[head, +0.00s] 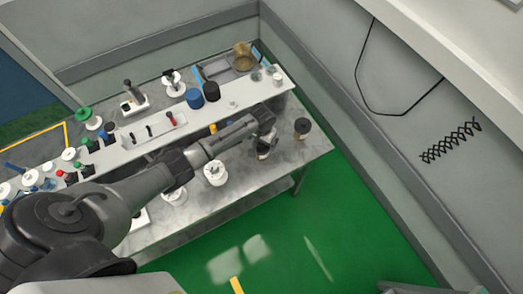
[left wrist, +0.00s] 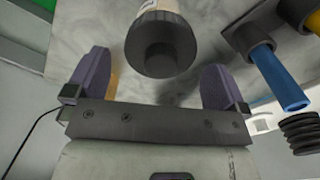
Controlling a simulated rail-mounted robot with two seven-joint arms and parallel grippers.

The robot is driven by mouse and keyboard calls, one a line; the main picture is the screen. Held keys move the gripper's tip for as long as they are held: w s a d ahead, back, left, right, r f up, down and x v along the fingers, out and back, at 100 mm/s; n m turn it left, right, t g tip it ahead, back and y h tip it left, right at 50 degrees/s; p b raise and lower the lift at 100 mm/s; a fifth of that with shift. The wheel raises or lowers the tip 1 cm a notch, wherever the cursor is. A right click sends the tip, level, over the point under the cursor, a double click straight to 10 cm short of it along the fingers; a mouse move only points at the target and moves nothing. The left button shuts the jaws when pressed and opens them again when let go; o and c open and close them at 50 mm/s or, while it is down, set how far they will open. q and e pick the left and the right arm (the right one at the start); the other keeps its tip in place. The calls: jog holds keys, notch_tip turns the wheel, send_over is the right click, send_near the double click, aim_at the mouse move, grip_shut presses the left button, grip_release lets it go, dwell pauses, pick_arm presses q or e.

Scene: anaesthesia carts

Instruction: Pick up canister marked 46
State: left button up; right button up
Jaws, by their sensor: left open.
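My left gripper (head: 265,140) reaches over the right part of the bench and partly hides what is below it. In the left wrist view its two purple fingers (left wrist: 155,66) are spread wide and hold nothing. A pale canister with a wide black end (left wrist: 162,42) shows between and beyond the fingertips; I see no clear contact. No number 46 is readable on any canister. A dark-topped container (head: 303,127) stands right of the gripper in the head view. White canisters stand to its left, one here (head: 214,173) and another nearer (head: 174,196). My right gripper is not in view.
A raised white shelf (head: 145,135) runs along the bench behind my arm, with bottles and small items. Bare bench surrounds the dark-topped container.

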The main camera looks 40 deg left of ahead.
pick_arm(q)
jog(key=shift+f, duration=1.7)
jog(key=shift+r, duration=0.1)
jog(key=c, duration=1.2)
